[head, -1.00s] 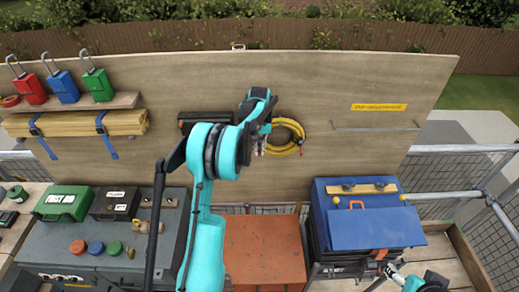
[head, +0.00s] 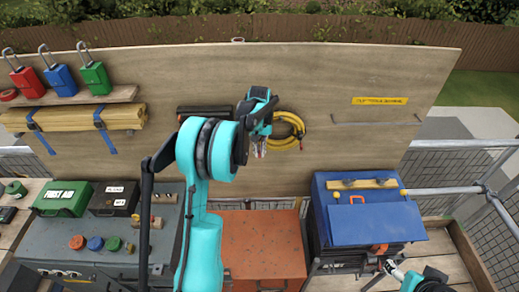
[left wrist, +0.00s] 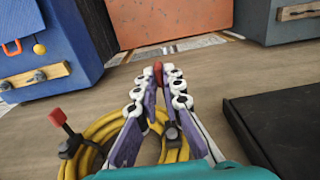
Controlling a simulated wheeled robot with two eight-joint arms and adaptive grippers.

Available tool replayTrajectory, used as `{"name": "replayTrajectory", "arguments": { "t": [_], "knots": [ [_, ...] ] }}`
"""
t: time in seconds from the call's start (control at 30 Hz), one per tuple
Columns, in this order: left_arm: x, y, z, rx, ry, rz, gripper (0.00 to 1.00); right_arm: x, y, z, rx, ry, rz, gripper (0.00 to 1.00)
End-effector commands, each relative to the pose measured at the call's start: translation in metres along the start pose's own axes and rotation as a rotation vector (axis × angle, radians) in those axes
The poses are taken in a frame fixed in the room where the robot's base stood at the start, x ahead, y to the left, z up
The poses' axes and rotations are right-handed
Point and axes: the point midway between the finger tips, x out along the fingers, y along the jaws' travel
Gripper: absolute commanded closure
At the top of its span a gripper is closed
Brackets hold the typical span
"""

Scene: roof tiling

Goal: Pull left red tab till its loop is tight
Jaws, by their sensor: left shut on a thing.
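A yellow coil (head: 290,131) hangs against the upright wooden board, and it also shows in the left wrist view (left wrist: 95,142). My left gripper (head: 259,152) is in front of the board, just left of and below the coil's middle. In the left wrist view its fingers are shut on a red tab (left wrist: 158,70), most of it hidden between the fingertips. A second red tab (left wrist: 57,117) on a dark strap stands free at the coil's other side. A dark strap piece (left wrist: 172,133) shows on the coil between the fingers. My right gripper (head: 392,266) is low at right, its jaws unclear.
A dark box (head: 205,112) is on the board left of the coil. Below stand an orange-red chest (head: 262,240), a blue toolbox (head: 375,225) and a grey case (head: 60,240). Padlocks (head: 62,80) sit on a shelf at left. The board right of the coil is mostly clear.

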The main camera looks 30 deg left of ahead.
Motion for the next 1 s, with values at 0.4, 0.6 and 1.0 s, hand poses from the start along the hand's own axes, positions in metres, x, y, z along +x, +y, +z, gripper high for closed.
{"name": "replayTrajectory", "arguments": {
  "t": [0.4,0.6,1.0],
  "knots": [
    [-0.0003,0.0001,0.0014,0.001,-0.001,0.000,0.68,0.0001,0.0000,0.0001,0.000,0.000,0.000,0.33],
    [-0.0002,0.0001,0.0011,0.001,0.000,0.000,0.65,0.0002,0.0000,0.0001,0.000,0.000,0.000,0.33],
    [-0.0001,0.0001,0.0023,0.001,0.000,0.000,0.47,0.0005,0.0000,0.0004,0.000,0.000,0.000,0.33]
  ]
}}
